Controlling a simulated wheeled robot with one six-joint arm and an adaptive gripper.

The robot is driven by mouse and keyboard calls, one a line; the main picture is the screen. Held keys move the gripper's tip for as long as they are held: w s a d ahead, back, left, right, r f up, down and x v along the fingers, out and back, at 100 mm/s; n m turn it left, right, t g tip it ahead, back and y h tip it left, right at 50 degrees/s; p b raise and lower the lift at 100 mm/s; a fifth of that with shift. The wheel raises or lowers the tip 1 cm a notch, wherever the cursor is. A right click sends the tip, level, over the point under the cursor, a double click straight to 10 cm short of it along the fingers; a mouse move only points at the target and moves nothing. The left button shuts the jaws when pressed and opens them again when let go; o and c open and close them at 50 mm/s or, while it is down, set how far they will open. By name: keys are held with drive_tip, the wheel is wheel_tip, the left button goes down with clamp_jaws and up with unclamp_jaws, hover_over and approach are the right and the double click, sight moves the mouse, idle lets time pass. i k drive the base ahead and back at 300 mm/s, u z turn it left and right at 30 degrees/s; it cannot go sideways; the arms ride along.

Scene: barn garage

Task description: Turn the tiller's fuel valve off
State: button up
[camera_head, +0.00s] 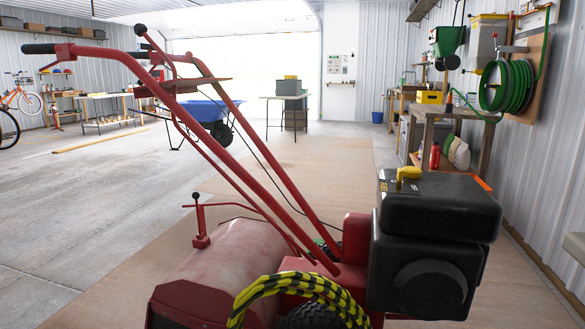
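The red tiller (225,255) stands in the foreground, its long handlebars rising to the upper left. Its black engine (430,235) is at the right. A yellow lever or knob (408,173) sits on top of the engine's left edge, with small yellow markings beside it. I cannot tell for sure that this is the fuel valve, nor read its setting. My gripper is not in view.
A workbench (440,112) and a green hose reel (508,86) line the right wall. A blue wheelbarrow (205,110) stands behind the handlebars. Floor at left is open.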

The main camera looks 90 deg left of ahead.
sight(400, 175)
drive_tip(key=u, duration=2.65)
drive_tip(key=i, duration=0.55)
